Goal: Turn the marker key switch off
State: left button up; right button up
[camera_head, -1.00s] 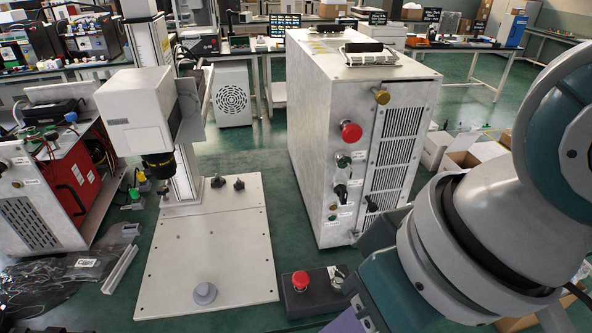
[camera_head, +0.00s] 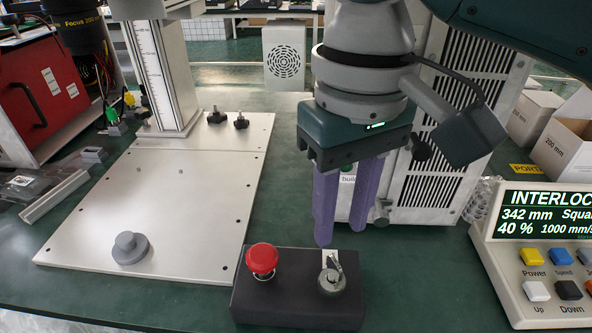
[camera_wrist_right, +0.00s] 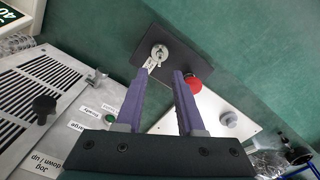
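The key switch (camera_head: 332,280) is a round metal lock with a silver key and a small tag, on top of a dark control box (camera_head: 288,312). A red mushroom button (camera_head: 262,258) sits on the same box, to its left. My right gripper (camera_head: 341,233) points down with two purple fingers, above and behind the key switch and apart from it. In the right wrist view the key switch (camera_wrist_right: 158,52) lies beyond the open fingers (camera_wrist_right: 160,74), roughly in line with the gap, with nothing between them. The key's exact angle is hard to tell. My left gripper is out of view.
A metal base plate (camera_head: 190,200) with a grey knob (camera_head: 130,247) lies to the left. A vented metal cabinet (camera_head: 437,185) stands behind my right gripper. A display panel with coloured buttons (camera_head: 540,250) is at the right. Green bench shows around the box.

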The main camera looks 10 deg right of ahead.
aim_at(336, 261)
notch_tip(336, 261, down, 7)
jog(key=shift+f+b, duration=0.1)
jog(key=shift+b, duration=0.6)
jog(key=shift+c, duration=0.2)
grip_shut()
